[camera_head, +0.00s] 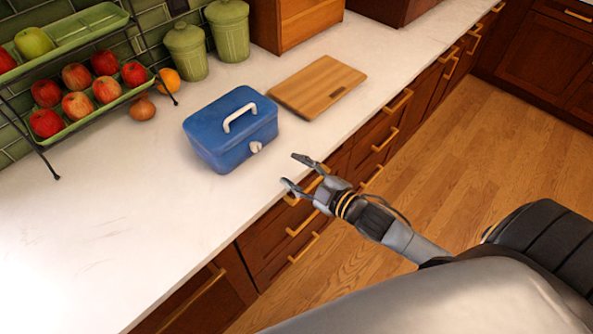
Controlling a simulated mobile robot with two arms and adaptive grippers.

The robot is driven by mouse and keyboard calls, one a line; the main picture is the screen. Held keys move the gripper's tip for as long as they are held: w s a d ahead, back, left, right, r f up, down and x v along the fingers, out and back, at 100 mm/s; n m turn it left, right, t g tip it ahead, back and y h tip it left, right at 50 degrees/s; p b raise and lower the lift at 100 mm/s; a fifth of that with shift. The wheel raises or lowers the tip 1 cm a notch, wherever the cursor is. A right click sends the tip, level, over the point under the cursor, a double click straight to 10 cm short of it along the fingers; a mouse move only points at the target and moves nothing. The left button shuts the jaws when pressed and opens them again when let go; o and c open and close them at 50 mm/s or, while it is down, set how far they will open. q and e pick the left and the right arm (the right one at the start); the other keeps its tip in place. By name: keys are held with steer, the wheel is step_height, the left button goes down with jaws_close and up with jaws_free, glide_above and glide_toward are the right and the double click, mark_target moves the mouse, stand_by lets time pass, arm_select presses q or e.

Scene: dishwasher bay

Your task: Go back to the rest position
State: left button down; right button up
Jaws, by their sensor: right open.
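My right gripper (297,172) is open and empty. It is in front of the counter's front edge, with its fingers pointing left toward the counter. A blue box (225,137) with a white handle on its lid and a white knob at its front stands on the counter, left of the gripper and apart from it. The lid looks closed. My left gripper does not show in this view.
The white counter (110,235) is clear at the left front. Two green canisters (186,52) and a fruit rack (80,85) stand along the wall. Drawers with brass handles (303,222) lie below the gripper.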

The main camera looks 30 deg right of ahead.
stand_by(0.3)
steer(key=s+a+f+m+g+h, duration=0.1)
steer(key=s+f+m+g+h, duration=0.2)
steer(key=s+m+g, duration=0.5)
steer(key=s+f+m+g+h, duration=0.2)
steer(key=s+f+m+g, duration=0.15)
steer(key=s, duration=0.95)
step_height(320, 180, down, 26)
steer(key=g+b, duration=0.1)
steer(key=b, duration=0.1)
steer(key=s+d+f+n+g+b, duration=0.1)
steer(key=s+d+f+b, duration=0.1)
steer(key=s+f, duration=1.5)
step_height(320, 180, down, 3)
steer(key=shift+s+d+g+h, duration=0.3)
steer(key=shift+s+d+g, duration=0.05)
steer(key=shift+s+d, duration=0.1)
